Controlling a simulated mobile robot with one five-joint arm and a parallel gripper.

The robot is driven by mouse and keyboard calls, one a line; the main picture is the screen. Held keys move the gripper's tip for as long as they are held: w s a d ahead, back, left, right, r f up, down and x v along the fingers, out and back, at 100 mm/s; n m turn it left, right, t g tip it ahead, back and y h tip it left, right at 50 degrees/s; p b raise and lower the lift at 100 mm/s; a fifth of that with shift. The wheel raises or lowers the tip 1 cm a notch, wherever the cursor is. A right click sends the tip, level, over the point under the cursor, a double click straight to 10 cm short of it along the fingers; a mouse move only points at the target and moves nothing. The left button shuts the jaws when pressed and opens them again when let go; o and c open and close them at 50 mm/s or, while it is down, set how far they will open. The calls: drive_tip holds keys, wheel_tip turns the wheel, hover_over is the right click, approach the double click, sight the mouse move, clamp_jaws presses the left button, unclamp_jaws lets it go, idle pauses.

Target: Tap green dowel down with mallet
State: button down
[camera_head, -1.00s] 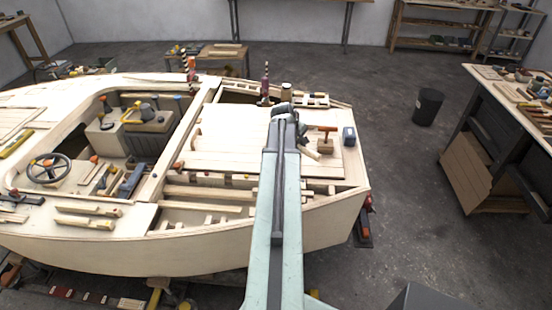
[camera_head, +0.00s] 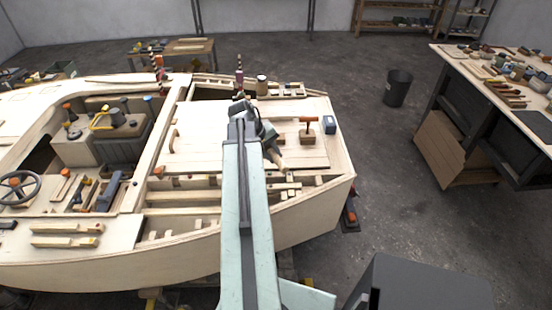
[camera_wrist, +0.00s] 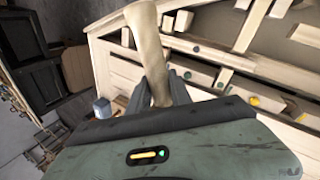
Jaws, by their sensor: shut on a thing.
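My gripper (camera_head: 266,142) is over the boat's foredeck, at the end of my pale green arm. In the wrist view its dark fingers (camera_wrist: 158,92) are shut on a pale wooden handle (camera_wrist: 152,45), which I take to be the mallet's. The handle flares toward the top edge; no mallet head shows clearly. In the head view the green dowel cannot be picked out.
On the deck stand an orange-handled wooden block (camera_head: 307,136) and a blue-grey box (camera_head: 329,124). Slatted hull framing (camera_head: 190,205) lies left of my arm. A workbench (camera_head: 490,90) and a black bin (camera_head: 397,88) stand right, with open floor between.

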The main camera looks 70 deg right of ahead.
drive_tip(key=shift+s+a+r+m+g+y, duration=0.1)
drive_tip(key=shift+s+a+m+g+y, duration=0.05)
drive_tip(key=shift+s+a+m, duration=0.4)
drive_tip(key=shift+s+a+r+m+g+y, duration=0.15)
drive_tip(key=shift+s+a+m, duration=0.15)
drive_tip(key=shift+a, duration=0.3)
wheel_tip(320, 180, down, 6)
drive_tip(key=b, duration=0.5)
drive_tip(key=shift+w+r, duration=0.1)
drive_tip(key=shift+r, duration=0.1)
wheel_tip(320, 180, down, 6)
drive_tip(key=b, duration=0.6)
drive_tip(key=shift+r, duration=0.25)
wheel_tip(320, 180, up, 6)
drive_tip(key=p, duration=0.5)
drive_tip(key=shift+f+p, duration=0.15)
drive_tip(key=shift+p, duration=0.2)
